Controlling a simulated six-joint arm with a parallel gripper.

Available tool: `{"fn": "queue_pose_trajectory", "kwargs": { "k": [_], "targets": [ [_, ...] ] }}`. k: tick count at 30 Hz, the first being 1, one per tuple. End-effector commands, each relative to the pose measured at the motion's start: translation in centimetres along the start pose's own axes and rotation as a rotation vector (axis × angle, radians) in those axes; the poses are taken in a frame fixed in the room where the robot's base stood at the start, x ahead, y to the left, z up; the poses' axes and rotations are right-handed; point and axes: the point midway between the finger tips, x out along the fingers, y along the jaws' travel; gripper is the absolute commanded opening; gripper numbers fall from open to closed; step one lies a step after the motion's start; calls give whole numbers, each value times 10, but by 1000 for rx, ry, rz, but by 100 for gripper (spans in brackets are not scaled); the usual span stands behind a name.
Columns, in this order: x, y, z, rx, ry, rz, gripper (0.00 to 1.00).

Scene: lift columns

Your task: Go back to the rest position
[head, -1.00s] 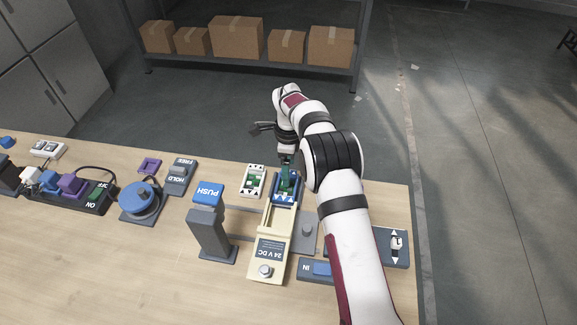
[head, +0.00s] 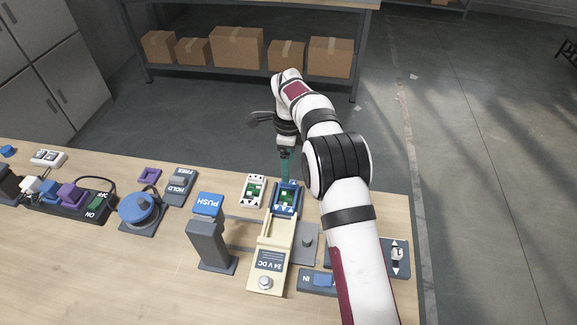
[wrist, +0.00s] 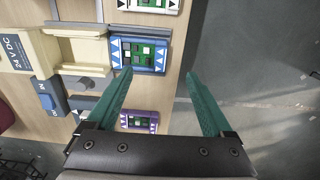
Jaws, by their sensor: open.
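My gripper (head: 285,165) is raised above the far edge of the table, just beyond a blue module with a green circuit board (head: 286,199). In the wrist view its two green fingers (wrist: 160,92) are spread wide with nothing between them.
A white module (head: 254,190) lies left of the blue one. A PUSH post (head: 211,235), a round blue knob (head: 142,207) and a FREE/HOLD switch (head: 180,186) stand further left. A purple module (wrist: 139,122) shows in the wrist view.

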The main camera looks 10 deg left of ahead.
Motion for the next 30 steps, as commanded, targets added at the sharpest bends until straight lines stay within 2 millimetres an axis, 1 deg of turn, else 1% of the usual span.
{"fn": "queue_pose_trajectory", "kwargs": {
  "k": [9, 11, 13, 14, 15, 17, 18, 20, 21, 23, 24, 26, 27, 30],
  "targets": [
    [0, 0, 0, 0, 0, 0, 86],
    [-2, 0, -1, -4, -1, -1, 86],
    [-20, 6, -11, -42, -8, -1, 86],
    [-34, 13, -19, -74, -13, -1, 86],
    [-56, 25, -34, -135, -22, 0, 86],
    [-93, 57, -61, -252, -39, 2, 86],
    [-115, 84, -80, -340, -52, 1, 86],
    [-140, 131, -105, -471, -73, -4, 86],
    [-151, 166, -120, -558, -85, -8, 86],
    [-159, 218, -137, -684, -104, -19, 86],
    [-158, 251, -146, -763, -115, -27, 86],
    [-152, 294, -154, -867, -128, -40, 86],
    [-146, 318, -157, -926, -135, -49, 86],
    [-130, 359, -160, -1030, -147, -65, 86]
  ]
}}
